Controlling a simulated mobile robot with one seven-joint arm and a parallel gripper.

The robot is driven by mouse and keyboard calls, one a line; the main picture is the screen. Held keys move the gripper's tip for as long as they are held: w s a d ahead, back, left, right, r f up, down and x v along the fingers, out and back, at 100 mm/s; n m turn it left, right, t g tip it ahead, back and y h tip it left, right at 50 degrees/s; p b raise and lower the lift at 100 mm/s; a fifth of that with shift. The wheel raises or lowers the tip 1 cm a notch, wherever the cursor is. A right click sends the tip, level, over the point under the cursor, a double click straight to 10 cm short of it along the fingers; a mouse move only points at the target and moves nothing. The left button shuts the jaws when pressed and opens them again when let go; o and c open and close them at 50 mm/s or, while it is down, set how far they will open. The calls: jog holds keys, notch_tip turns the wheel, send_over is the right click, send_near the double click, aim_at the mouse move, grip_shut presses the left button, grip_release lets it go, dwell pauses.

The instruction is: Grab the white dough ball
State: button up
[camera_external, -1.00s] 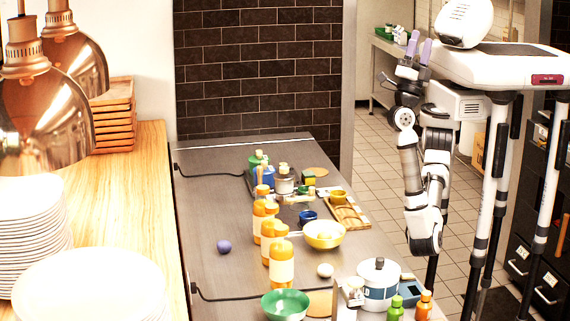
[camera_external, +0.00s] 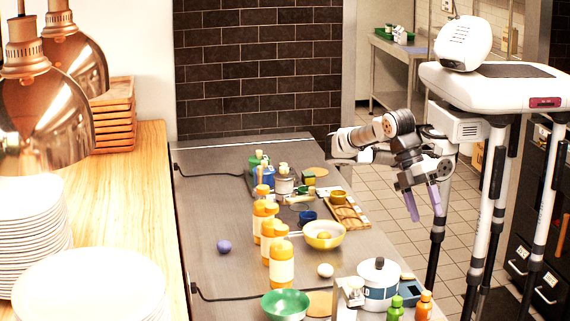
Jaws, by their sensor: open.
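The white dough ball (camera_external: 325,270) rests on the grey steel counter (camera_external: 215,210), to the right of the orange-capped bottles and just behind the white pot. My gripper (camera_external: 425,205) is to the right of the counter, above the tiled floor. Its two purple fingers point down and stand apart with nothing between them. It is well to the right of the ball and higher up, not touching anything.
Orange-capped bottles (camera_external: 281,264) stand left of the ball. A yellow bowl (camera_external: 323,235) lies behind it, a green bowl (camera_external: 286,305) in front left, and a white pot (camera_external: 379,284) to the right. A purple ball (camera_external: 224,247) sits on clear counter at left.

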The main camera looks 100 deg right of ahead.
jog(key=w+d+f+m+t+h, duration=0.15)
jog(key=w+d+f, duration=0.3)
jog(key=w, duration=0.45)
jog(key=m+t+h, duration=0.2)
jog(key=h, duration=0.2)
send_over(326, 264)
jog(key=shift+n, duration=0.25)
notch_tip(326, 264, down, 10)
jog(key=shift+w+d+f, duration=0.1)
jog(key=shift+f, duration=0.1)
jog(key=shift+f+p, duration=0.85)
jog(key=shift+f, duration=2.3)
jog(key=c, duration=1)
jog(key=shift+r, duration=0.15)
jog(key=shift+c, duration=0.3)
